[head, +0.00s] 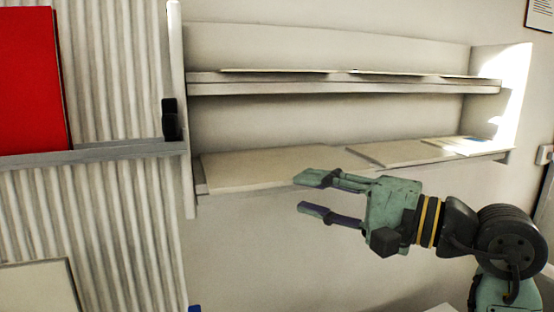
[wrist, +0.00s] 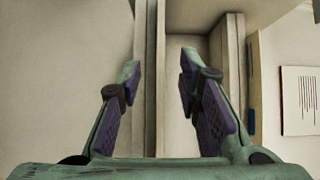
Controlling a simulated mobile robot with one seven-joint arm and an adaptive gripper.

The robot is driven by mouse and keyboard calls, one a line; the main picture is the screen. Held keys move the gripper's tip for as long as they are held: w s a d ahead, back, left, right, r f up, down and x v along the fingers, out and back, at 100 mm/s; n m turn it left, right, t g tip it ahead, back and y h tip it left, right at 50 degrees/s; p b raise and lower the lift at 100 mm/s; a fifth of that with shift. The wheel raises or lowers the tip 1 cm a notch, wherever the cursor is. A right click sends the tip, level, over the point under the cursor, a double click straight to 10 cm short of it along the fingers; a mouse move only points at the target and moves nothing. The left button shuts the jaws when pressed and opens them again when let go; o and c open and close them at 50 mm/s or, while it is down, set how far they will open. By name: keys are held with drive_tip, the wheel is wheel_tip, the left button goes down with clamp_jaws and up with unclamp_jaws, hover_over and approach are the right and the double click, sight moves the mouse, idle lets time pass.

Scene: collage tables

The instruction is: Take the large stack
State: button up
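A wide, flat beige stack (head: 250,167) lies on the left part of the lower shelf (head: 200,180) and looks the larger one there. A flatter beige stack (head: 395,153) lies to its right. Single sheets cannot be made out. My gripper (head: 302,193) is open and empty, pointing left in front of the lower shelf. Its upper finger overlaps the wide stack's front edge in the picture; I cannot tell whether they touch. In the wrist view, the open fingers (wrist: 160,62) stand to either side of a pale shelf edge.
Thin flat sheets (head: 350,72) lie on the upper shelf (head: 350,87). A small pale sheet (head: 460,144) lies at the lower shelf's right end. A red panel (head: 30,80) stands on a grey ledge (head: 90,153) at left. A picture (wrist: 299,100) hangs at right in the wrist view.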

sight(275, 183)
drive_tip(key=p+x, duration=0.3)
drive_tip(key=x, duration=0.4)
drive_tip(key=shift+a+r, duration=0.15)
drive_tip(key=shift+a, duration=0.1)
drive_tip(key=shift+w+a, duration=0.3)
clamp_jaws()
idle(0.4)
